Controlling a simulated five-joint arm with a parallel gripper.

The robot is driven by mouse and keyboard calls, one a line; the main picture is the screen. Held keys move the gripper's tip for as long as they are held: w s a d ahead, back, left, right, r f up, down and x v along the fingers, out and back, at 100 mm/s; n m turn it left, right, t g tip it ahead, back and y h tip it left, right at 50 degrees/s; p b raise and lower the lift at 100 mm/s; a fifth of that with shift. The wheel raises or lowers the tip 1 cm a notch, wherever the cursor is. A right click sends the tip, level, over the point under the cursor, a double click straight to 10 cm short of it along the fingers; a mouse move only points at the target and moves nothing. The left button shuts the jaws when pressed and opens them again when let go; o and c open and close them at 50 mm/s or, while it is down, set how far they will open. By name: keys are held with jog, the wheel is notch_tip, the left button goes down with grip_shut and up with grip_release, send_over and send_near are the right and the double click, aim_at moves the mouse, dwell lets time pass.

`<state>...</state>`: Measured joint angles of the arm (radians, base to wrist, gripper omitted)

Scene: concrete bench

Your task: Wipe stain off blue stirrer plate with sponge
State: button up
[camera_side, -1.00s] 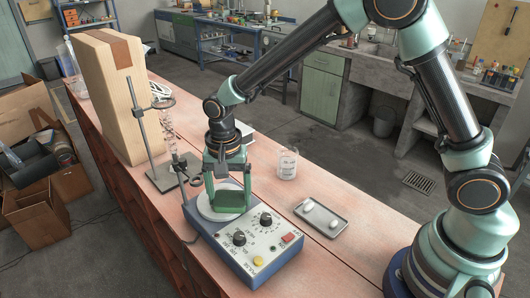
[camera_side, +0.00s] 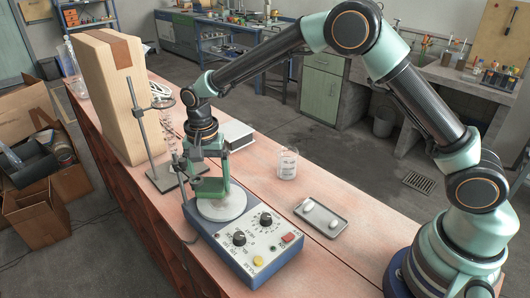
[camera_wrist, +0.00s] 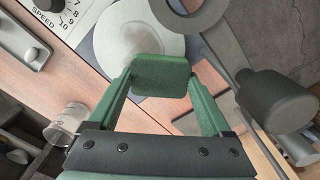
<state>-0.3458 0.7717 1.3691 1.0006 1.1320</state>
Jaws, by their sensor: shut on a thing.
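The blue stirrer (camera_side: 262,262) stands on the bench with a round pale plate (camera_side: 226,211) on top and knobs on its front panel. The plate also shows in the wrist view (camera_wrist: 113,38), with a greyish patch on its face; I cannot tell whether this is stain or shadow. My gripper (camera_side: 210,180) is shut on a green sponge (camera_wrist: 160,75). The sponge (camera_side: 208,188) is at the plate's far left edge in the side view. I cannot tell whether it touches the plate. The gripper hides part of that edge.
A retort stand (camera_side: 146,135) with clamps and glassware stands close left of my gripper; a dark ring (camera_wrist: 192,18) is near the sponge. A glass beaker (camera_side: 288,163) and a grey tray (camera_side: 321,219) with white pieces are to the right. A tall box (camera_side: 108,95) stands behind.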

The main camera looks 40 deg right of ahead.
aim_at(230, 209)
jog(key=shift+s, duration=3.7)
notch_tip(230, 209, up, 8)
